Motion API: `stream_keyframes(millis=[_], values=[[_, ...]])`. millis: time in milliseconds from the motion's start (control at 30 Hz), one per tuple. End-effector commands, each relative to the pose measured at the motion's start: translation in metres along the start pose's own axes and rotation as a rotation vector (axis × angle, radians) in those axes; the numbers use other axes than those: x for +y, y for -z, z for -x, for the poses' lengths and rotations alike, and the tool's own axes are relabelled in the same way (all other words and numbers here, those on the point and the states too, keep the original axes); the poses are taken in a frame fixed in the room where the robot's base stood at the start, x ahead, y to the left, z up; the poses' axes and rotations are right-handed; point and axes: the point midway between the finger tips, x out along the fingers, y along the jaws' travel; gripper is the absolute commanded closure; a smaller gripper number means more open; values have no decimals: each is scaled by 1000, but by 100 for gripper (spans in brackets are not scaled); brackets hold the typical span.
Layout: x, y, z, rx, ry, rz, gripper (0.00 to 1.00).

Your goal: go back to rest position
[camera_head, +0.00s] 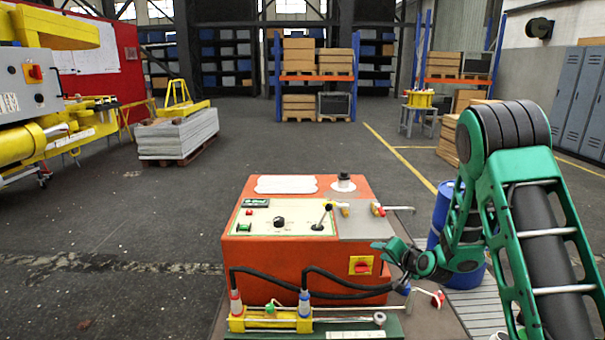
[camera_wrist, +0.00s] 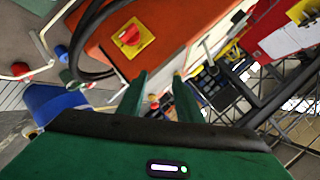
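My green gripper (camera_head: 384,248) is at the right side of the orange control box (camera_head: 265,268) in the head view, near its front right edge. In the wrist view the two green fingers (camera_wrist: 160,95) stand apart with a gap between them, and nothing shows in the gap. The box's red rotary switch on a yellow plate (camera_head: 361,265) is just left of and below the gripper. The same switch (camera_wrist: 130,36) shows at the upper left in the wrist view. My green arm comes in from the right.
The box top carries a lever (camera_head: 322,217), knobs and buttons. Black cables run to plugs on a yellow block (camera_head: 265,320) in front. A blue barrel (camera_head: 441,215) stands close behind my arm. A yellow machine (camera_head: 40,130) is at the far left. Open floor lies behind the box.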

Motion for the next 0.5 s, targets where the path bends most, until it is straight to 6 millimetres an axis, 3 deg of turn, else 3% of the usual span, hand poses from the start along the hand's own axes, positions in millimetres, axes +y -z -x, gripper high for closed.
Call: stream_keyframes(millis=[200, 500], values=[[5, 25, 66, -83, -147, 127, 68], [31, 39, 179, -217, -369, 240, 68]])
